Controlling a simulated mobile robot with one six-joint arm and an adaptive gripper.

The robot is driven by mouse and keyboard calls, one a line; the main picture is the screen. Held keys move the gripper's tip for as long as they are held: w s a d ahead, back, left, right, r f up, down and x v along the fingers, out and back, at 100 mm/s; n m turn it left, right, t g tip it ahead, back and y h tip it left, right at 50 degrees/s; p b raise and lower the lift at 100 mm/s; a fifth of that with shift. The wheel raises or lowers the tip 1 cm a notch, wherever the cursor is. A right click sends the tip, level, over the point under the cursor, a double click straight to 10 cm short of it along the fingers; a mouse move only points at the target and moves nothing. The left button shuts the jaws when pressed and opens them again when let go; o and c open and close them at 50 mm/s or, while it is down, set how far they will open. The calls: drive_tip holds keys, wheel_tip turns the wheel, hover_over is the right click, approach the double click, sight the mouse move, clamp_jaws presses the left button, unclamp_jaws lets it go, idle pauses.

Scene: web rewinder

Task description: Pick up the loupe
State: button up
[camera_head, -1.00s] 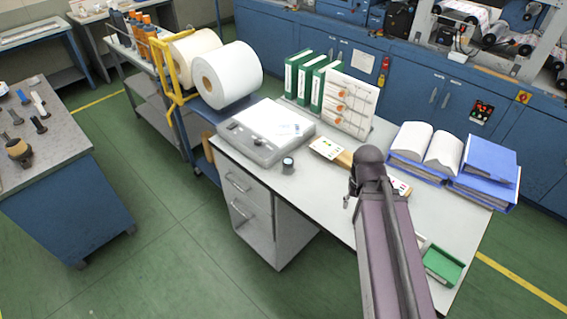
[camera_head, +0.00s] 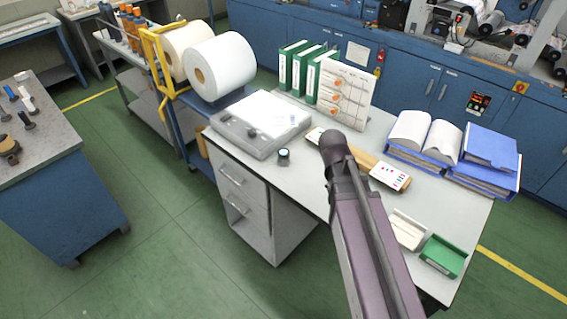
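The loupe (camera_head: 284,157) appears to be the small dark cylinder with a lighter top, upright on the grey desk (camera_head: 300,192). It stands just in front of the light box (camera_head: 260,122), near the desk's front edge. My arm rises from the bottom of the view, with its rounded joint to the right of the loupe and apart from it in the picture. My gripper is not visible; the arm seems to hide it. Nothing covers the loupe.
Green binders (camera_head: 293,66) and a sample board (camera_head: 343,92) stand behind. A colour-marked card (camera_head: 390,177), blue binders (camera_head: 490,148), a white tray (camera_head: 407,230) and a green tray (camera_head: 443,256) lie right. White rolls (camera_head: 220,66) stand left. Bare desk surrounds the loupe's front and right.

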sight(279, 154)
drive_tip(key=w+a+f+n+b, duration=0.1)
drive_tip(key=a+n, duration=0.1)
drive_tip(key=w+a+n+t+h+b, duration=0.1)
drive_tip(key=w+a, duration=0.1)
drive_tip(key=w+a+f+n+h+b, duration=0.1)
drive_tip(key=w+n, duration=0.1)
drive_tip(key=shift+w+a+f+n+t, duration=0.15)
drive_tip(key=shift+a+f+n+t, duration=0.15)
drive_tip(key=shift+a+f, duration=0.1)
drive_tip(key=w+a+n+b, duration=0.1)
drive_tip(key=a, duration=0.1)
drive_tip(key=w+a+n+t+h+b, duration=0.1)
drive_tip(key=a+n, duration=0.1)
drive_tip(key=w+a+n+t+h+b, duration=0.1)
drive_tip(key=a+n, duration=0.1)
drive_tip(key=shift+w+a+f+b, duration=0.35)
drive_tip(key=shift+b, duration=0.05)
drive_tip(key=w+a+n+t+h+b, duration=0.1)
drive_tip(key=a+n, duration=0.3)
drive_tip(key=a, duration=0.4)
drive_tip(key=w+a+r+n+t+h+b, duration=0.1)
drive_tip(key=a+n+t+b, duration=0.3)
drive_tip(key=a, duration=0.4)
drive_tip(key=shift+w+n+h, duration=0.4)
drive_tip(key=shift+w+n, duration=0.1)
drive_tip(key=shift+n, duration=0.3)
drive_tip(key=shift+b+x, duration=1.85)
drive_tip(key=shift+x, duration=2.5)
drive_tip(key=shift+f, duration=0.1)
